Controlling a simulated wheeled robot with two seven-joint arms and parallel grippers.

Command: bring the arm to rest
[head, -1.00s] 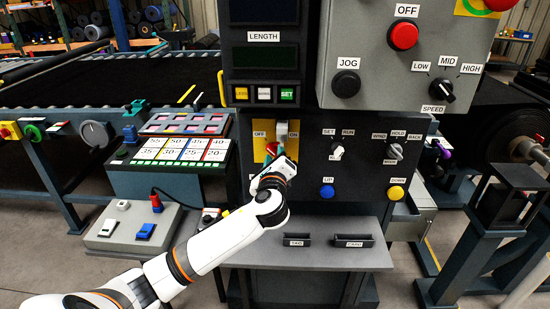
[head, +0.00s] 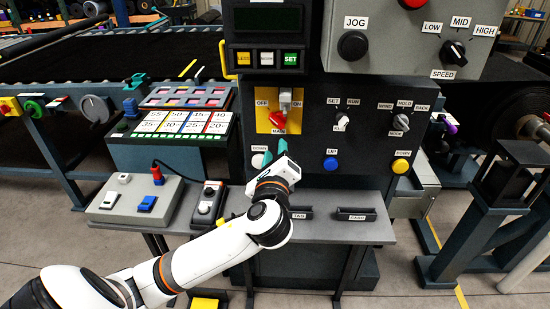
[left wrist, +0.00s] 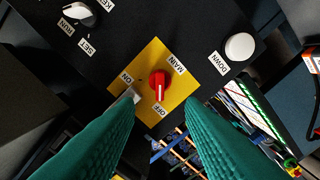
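My left gripper (head: 270,158) is just below the yellow main switch plate (head: 263,122), in front of the dark panel. Its teal fingers stand apart with nothing between them in the left wrist view (left wrist: 158,135). The red main knob (head: 278,121) is clear of the fingers; it also shows in the left wrist view (left wrist: 160,82), its white mark towards the OFF label. A grey lever (head: 285,98) stands near the ON label. My right gripper is not in view.
The panel carries a white DOWN button (head: 260,160), a blue UP button (head: 330,164) and a yellow button (head: 401,166). A grey shelf (head: 340,232) with two small trays juts out below. A pendant box (head: 135,200) stands left of my arm.

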